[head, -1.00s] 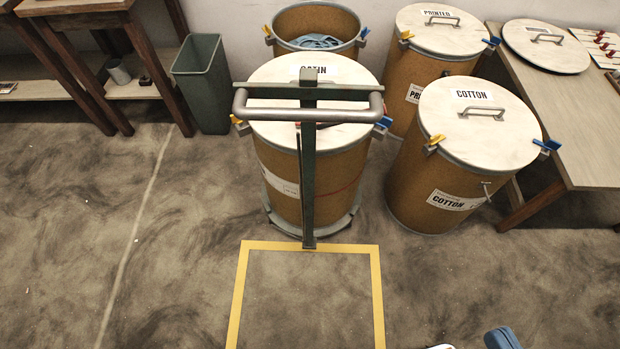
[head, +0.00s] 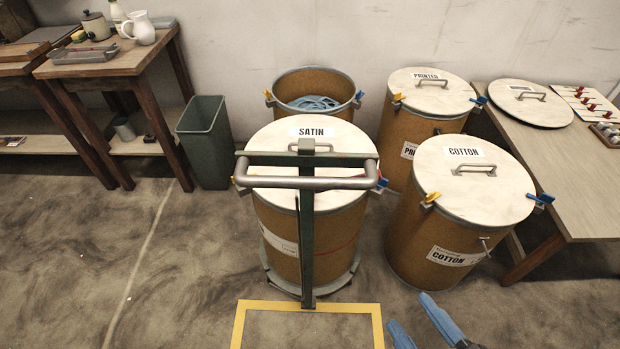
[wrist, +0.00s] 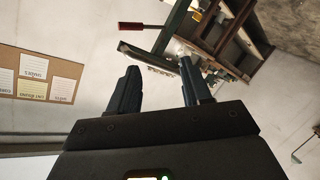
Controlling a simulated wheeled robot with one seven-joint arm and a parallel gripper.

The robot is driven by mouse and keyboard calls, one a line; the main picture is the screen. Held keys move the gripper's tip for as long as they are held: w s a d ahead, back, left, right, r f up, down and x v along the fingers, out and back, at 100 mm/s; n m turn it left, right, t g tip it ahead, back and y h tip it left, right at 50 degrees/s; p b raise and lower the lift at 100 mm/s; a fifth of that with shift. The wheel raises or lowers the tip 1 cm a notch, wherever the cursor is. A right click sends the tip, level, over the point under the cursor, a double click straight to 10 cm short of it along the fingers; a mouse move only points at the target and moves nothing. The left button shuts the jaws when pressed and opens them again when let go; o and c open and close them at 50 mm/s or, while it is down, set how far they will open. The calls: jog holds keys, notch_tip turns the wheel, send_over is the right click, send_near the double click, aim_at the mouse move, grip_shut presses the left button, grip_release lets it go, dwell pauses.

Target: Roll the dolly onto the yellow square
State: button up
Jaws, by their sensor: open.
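The dolly has a round grey base (head: 278,285) under the SATIN drum (head: 290,225), a green upright post (head: 306,245) and a grey horizontal handle bar (head: 270,183) at the drum's lid height. The yellow square (head: 238,325) is a taped outline on the floor in front of the dolly; its lower part is cut off. The base is behind its far edge, and the post's foot is at that edge. My gripper (head: 420,313) is open and empty, low right of the handle and apart from it. Its two blue fingers also show in the wrist view (wrist: 160,66).
The COTTON drum (head: 430,225) stands close on the right, with the PRINTED drum (head: 408,135) and an open drum (head: 318,120) behind. A bin (head: 204,145) stands at left, a low table (head: 560,180) at right. Floor at left is clear.

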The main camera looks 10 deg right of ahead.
jog(key=w+a+r+n, duration=0.2)
jog(key=w+a+n, duration=0.25)
jog(key=w, duration=0.55)
jog(key=n+p, duration=0.1)
jog(key=n, duration=0.4)
send_near(313, 187)
jog(key=d+x, duration=0.1)
jog(key=x, duration=0.3)
jog(key=shift+t, duration=0.3)
jog(key=shift+a+p+x, duration=0.15)
jog(key=shift+x, duration=1.1)
jog(key=shift+a+p+x, duration=0.2)
jog(key=shift+x, duration=1.05)
jog(key=shift+a+p+x, duration=0.15)
jog(key=shift+x, duration=1.15)
jog(key=shift+s+f, duration=0.1)
jog(key=shift+c, duration=0.4)
grip_shut()
